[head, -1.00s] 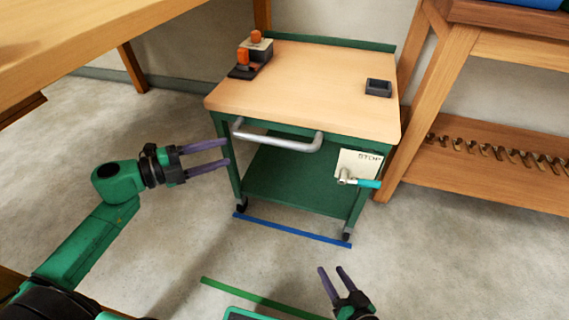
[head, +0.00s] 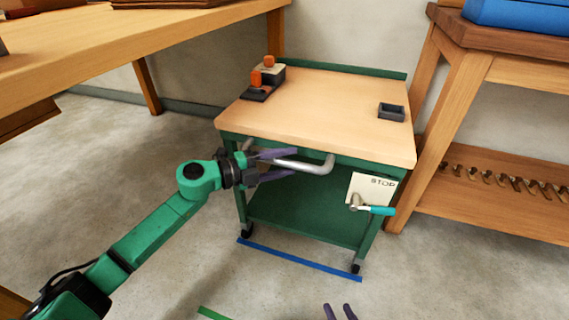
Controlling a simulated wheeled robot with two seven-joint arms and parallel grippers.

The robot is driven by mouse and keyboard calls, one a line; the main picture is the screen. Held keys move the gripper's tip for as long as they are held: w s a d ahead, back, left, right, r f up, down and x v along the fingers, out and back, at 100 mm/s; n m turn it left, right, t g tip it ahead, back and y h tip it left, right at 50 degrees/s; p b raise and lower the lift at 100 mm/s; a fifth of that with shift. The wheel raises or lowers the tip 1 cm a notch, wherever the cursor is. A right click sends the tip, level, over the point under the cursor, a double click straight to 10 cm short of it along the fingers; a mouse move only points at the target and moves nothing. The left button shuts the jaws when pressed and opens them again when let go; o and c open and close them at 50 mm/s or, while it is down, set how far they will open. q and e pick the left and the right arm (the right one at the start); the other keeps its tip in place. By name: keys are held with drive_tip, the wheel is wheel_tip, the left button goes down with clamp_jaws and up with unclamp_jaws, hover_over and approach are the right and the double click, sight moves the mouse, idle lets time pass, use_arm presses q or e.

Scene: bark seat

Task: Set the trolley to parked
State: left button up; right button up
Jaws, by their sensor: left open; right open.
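The trolley (head: 300,118) has a wooden top, a green frame and a lower green shelf. A grey bar handle (head: 312,166) runs along its front. A white plate marked STOP (head: 381,187) on its front right carries a lever with a teal grip (head: 377,210), pointing right. My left gripper (head: 290,164) is open at the left part of the handle, its fingers overlapping the bar in the picture; whether they touch it I cannot tell. My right gripper (head: 340,312) is open and empty, low at the bottom edge, with only its fingertips showing.
A blue line (head: 300,259) lies on the floor at the trolley's front wheels, and a green line (head: 211,313) is nearer. A dark device with orange knobs (head: 265,78) and a small dark box (head: 391,112) sit on top. Benches flank both sides.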

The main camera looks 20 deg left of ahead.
use_arm(q)
clamp_jaws()
idle(1.4)
